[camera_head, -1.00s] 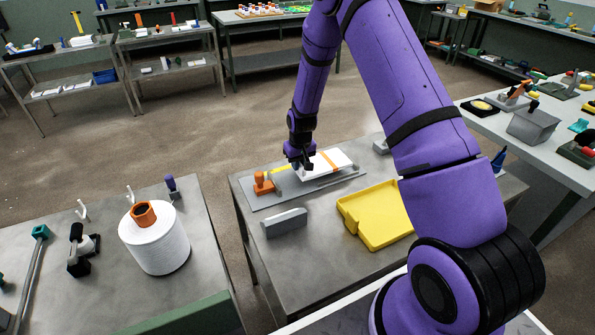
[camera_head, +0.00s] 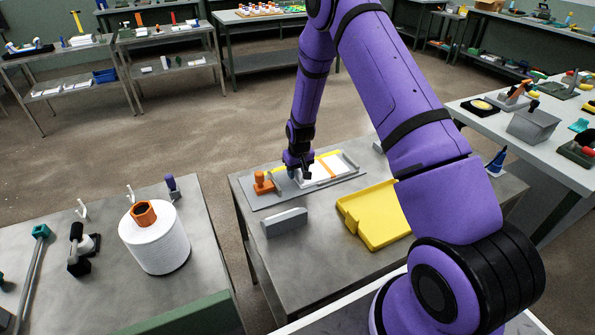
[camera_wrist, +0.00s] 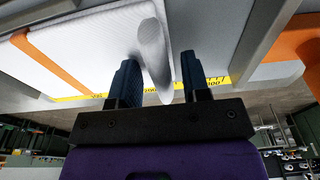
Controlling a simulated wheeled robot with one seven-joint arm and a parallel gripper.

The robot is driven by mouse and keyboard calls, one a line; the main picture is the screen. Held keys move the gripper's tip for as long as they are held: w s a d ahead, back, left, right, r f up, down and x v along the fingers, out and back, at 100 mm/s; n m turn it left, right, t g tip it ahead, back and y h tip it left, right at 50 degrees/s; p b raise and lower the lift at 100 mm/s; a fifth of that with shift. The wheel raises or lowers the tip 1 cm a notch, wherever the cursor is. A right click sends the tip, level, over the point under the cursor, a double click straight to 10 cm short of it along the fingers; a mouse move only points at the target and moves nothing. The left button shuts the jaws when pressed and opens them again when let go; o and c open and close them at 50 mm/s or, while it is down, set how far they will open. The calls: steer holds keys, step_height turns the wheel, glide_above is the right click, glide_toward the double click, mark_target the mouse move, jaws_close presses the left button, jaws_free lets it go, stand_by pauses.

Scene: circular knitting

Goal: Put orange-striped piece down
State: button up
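The white piece with an orange stripe (camera_head: 324,171) lies on the grey measuring board (camera_head: 262,203), inside its raised edges, in the head view. In the wrist view, the white piece (camera_wrist: 95,50) fills the upper left, with its orange stripe running across it. My gripper (camera_head: 298,177) is low over the piece's left end. In the wrist view, my gripper's two fingers (camera_wrist: 162,85) stand apart. A raised white ridge of the piece lies between them, with a visible gap to the right finger. The arm's end hides part of the piece's left end in the head view.
An orange knob-like clamp (camera_head: 263,184) stands at the board's left. A grey block (camera_head: 285,221) and a yellow tray (camera_head: 375,216) are in front of the board. A white yarn cone (camera_head: 155,240) stands on the left table. Bare tabletop shows front left.

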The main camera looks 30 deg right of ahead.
steer(key=s+a+r+t, duration=0.1)
steer(key=s+r, duration=0.4)
steer(key=r, duration=0.8)
steer(key=s+a+r, duration=0.1)
steer(key=s+r, duration=0.4)
steer(key=r, duration=0.8)
steer(key=s+a+r+t, duration=0.1)
steer(key=s+r, duration=0.5)
steer(key=r, duration=0.6)
steer(key=s+r+t, duration=0.1)
steer(key=s+r, duration=0.3)
steer(key=s, duration=0.7)
steer(key=s+a+r, duration=0.1)
steer(key=s+r, duration=0.4)
steer(key=s, duration=0.7)
steer(key=shift+s+a+t, duration=0.15)
steer(key=shift+s+t, duration=0.15)
steer(key=shift+t, duration=0.1)
